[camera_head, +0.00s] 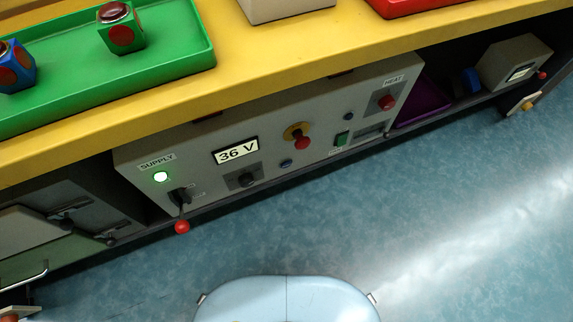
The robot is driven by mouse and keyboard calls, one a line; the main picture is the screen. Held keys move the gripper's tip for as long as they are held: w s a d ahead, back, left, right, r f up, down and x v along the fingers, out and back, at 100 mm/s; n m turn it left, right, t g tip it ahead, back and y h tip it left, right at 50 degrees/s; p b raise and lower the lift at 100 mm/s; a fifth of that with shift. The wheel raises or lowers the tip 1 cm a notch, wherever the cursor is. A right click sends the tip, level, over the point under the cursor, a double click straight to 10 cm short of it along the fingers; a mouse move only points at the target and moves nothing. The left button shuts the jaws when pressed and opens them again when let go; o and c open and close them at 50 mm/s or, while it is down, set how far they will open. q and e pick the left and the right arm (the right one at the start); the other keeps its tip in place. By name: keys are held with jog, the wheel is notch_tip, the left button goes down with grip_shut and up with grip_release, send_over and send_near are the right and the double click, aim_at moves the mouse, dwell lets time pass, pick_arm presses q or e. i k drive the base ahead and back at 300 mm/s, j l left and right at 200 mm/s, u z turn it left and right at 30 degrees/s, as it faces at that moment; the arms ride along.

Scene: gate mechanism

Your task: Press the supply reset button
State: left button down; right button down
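The grey supply panel (215,182) sits under the yellow bench, with a "SUPPLY" label at its left end. The display (236,151) reads "36 V". A small blue button (286,163) is low on the panel, right of a black knob (246,179). Another small blue button (348,117) is farther right. No readable label tells which one is the supply reset button. Neither of my grippers is in view.
A red mushroom knob (302,142) on a yellow base, a green switch (342,139) and a red knob (387,103) under "HEAT" are on the panel. The yellow bench (270,70) overhangs it, carrying a green tray (170,60). Blue floor (430,210) before the panel is clear.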

aim_at(285, 165)
jog(key=k+j, duration=0.1)
jog(key=j, duration=0.3)
jog(key=k+j, duration=0.15)
jog(key=j, duration=0.25)
jog(key=k+j, duration=0.1)
jog(key=j, duration=0.3)
jog(key=k+j, duration=0.15)
jog(key=j, duration=0.25)
